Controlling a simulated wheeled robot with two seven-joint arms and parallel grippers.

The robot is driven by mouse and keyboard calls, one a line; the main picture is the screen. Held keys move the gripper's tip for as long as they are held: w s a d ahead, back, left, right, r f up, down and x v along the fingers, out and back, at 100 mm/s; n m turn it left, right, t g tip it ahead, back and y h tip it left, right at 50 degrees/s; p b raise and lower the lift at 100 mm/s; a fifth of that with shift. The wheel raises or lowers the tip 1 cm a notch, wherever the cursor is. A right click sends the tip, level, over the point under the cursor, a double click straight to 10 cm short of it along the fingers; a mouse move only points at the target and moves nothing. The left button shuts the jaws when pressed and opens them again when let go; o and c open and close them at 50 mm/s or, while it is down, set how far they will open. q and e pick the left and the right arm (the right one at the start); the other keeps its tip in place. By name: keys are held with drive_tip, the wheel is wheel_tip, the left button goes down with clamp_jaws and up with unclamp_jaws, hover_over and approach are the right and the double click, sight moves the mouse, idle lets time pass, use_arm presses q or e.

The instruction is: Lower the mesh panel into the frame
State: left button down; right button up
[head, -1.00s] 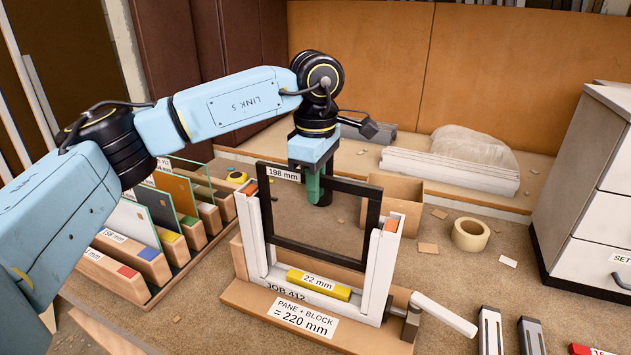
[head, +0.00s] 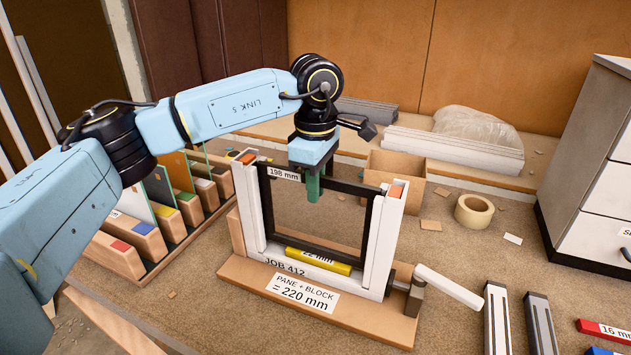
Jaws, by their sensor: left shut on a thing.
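The mesh panel (head: 352,187) is a black-edged rectangle marked "198 mm". It stands upright between the posts of the white frame (head: 384,245), and no mesh can be made out inside its border. My left gripper (head: 313,186), with green fingers, is shut on the panel's top bar from above. The panel's lower bar is right at the yellow block (head: 335,266) marked "22 mm" on the frame's bottom rail and partly covers its label. I cannot tell whether bar and block touch. The top bar is near the orange-tipped post tops. My right gripper is not in view.
A wooden base (head: 360,322) reading "PANE + BLOCK = 220 mm" carries the frame, with a white-handled clamp (head: 447,287) at its right. A rack of panes (head: 140,245) stands left. A cardboard box (head: 408,165), tape roll (head: 474,209) and drawer cabinet (head: 590,165) are behind and right.

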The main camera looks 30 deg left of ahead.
use_arm(q)
drive_tip(key=c, duration=1.4)
unclamp_jaws()
drive_tip(key=shift+f, duration=0.15)
wheel_tip(320, 180, up, 14)
drive_tip(key=shift+f, duration=0.25)
